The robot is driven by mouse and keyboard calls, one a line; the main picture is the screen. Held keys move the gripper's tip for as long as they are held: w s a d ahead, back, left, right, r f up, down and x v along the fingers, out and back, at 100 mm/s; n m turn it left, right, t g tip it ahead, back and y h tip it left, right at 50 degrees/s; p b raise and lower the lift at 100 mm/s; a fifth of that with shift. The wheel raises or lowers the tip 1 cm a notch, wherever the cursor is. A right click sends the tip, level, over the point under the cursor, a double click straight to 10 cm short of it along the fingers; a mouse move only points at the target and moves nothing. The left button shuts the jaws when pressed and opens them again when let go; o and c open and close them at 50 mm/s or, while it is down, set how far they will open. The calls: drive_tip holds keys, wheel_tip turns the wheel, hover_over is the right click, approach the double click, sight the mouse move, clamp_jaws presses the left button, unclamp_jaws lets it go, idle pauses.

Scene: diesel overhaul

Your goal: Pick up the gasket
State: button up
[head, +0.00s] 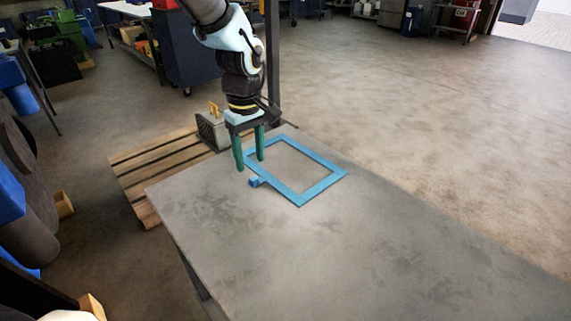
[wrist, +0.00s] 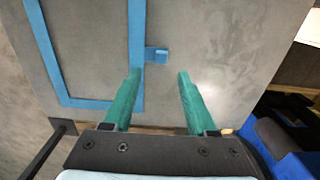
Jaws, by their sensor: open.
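The gasket (head: 320,187) is a flat blue rectangular frame with a small block-like tab on one side. It lies on the grey table (head: 400,240) near its far end. In the wrist view the gasket (wrist: 137,50) runs up the left half, with its tab (wrist: 157,54) pointing right. My gripper (head: 249,164) has green fingers and points down over the gasket's left side near the tab. In the wrist view my gripper (wrist: 155,75) is open and empty, with the tab beyond the fingertips, between their lines. The left finger overlaps the gasket's edge in that view; contact cannot be told.
A wooden pallet (head: 150,165) with a grey box-like machine (head: 212,130) on it lies beyond the table's far left edge. A dark post (head: 273,60) stands behind my arm. The near part of the table is bare.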

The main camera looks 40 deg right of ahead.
sight(252, 178)
drive_tip(key=f+p, duration=0.1)
drive_tip(key=f, duration=0.1)
drive_tip(key=f+p, duration=0.1)
drive_tip(key=f, duration=0.2)
drive_tip(key=shift+s+a, duration=0.1)
drive_tip(key=shift+s, duration=0.1)
drive_tip(key=shift+c, duration=0.2)
clamp_jaws()
idle(1.0)
